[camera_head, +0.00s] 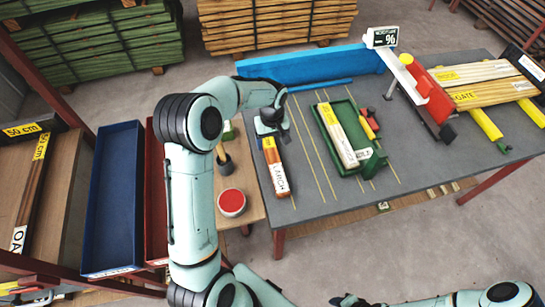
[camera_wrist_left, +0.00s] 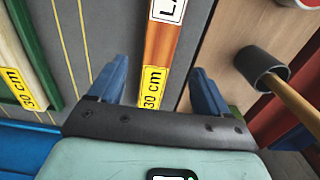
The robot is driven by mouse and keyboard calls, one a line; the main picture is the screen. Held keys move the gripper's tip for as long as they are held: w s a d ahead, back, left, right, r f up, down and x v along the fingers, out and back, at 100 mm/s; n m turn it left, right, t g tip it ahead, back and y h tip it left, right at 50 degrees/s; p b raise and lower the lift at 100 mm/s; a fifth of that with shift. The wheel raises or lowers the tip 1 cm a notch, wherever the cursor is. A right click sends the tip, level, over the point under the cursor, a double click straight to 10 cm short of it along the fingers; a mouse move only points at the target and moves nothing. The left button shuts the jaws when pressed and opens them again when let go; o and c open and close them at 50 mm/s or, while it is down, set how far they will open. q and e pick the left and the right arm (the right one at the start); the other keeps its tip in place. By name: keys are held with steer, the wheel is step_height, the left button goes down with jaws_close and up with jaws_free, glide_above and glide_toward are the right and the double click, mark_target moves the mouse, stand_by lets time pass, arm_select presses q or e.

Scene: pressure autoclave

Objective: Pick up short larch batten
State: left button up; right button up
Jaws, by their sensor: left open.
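The short larch batten (camera_head: 276,172) is a reddish-brown strip with a white LARCH label and a yellow label, lying on the grey workbench (camera_head: 310,203) near its left end. In the left wrist view the batten (camera_wrist_left: 158,48) runs between the fingers, and its yellow label reads 30 cm. My left gripper (camera_head: 268,127) is open over the far end of the batten. It also shows in the left wrist view (camera_wrist_left: 157,92), with one blue finger on each side and a gap to the batten. A dark part of what looks like my right gripper (camera_head: 350,300) shows at the bottom edge.
A green tray (camera_head: 371,172) with a pale batten (camera_head: 337,135) stands right of the larch batten. A mallet-like tool (camera_wrist_left: 262,70) and a red-topped tin (camera_head: 231,203) are on the wooden surface at left. Blue bin (camera_head: 113,200) stands further left. Bare bench lies nearer the front.

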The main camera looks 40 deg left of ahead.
mark_target(272, 154)
arm_select(q)
steer(key=shift+w+f, duration=0.1)
steer(key=shift+f, duration=3.55)
steer(key=c, duration=1.3)
